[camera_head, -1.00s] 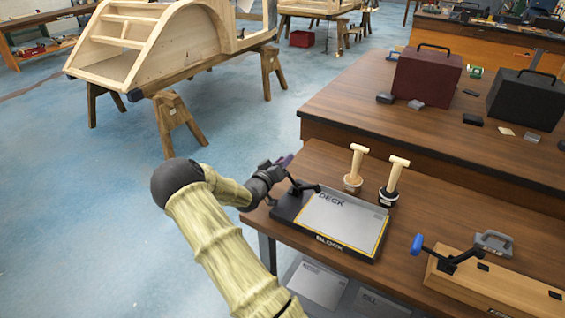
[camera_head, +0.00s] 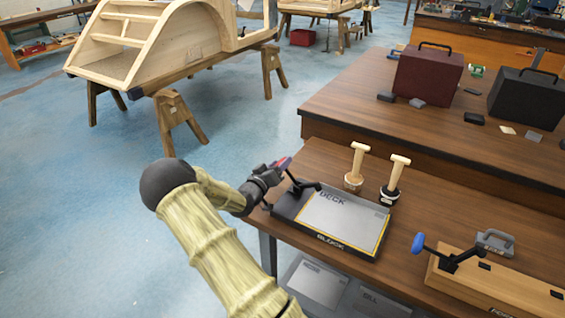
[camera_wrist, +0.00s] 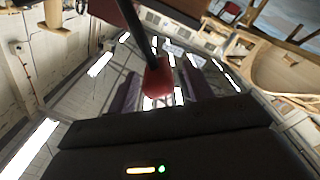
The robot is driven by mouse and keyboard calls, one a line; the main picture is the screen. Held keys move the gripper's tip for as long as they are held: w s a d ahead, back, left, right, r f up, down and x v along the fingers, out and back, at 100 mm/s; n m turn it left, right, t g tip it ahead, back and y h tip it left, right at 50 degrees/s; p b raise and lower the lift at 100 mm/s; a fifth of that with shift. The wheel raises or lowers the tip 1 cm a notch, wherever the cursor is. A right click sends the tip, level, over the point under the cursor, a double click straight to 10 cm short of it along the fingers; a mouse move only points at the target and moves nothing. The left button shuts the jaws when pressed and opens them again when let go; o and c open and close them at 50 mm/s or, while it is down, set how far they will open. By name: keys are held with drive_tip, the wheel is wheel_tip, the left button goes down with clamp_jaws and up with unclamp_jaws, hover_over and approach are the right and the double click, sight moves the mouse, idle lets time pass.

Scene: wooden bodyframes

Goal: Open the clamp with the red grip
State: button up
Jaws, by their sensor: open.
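The clamp with the red grip (camera_head: 284,163) stands at the left corner of the black block (camera_head: 346,248). Its black lever (camera_head: 293,178) tilts up and left, and a black arm reaches right to the edge of the grey deck plate (camera_head: 340,222). My gripper (camera_head: 276,170) is at the red grip, left of the block. In the wrist view the red grip (camera_wrist: 158,78) sits between my two dark, open fingers (camera_wrist: 160,95), with gaps visible on both sides. Whether a finger touches it cannot be told.
A second clamp with a blue grip (camera_head: 417,243) is on a wooden piece (camera_head: 490,287) at the right. Two wooden-handled tools (camera_head: 355,165) (camera_head: 396,178) stand behind the plate. A raised bench (camera_head: 350,100) rises behind. Open floor (camera_head: 80,220) lies left of the table.

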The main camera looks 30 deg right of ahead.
drive_tip(key=b+v, duration=0.1)
drive_tip(key=v, duration=1.3)
drive_tip(key=shift+a, duration=0.3)
drive_tip(key=shift+s, duration=0.1)
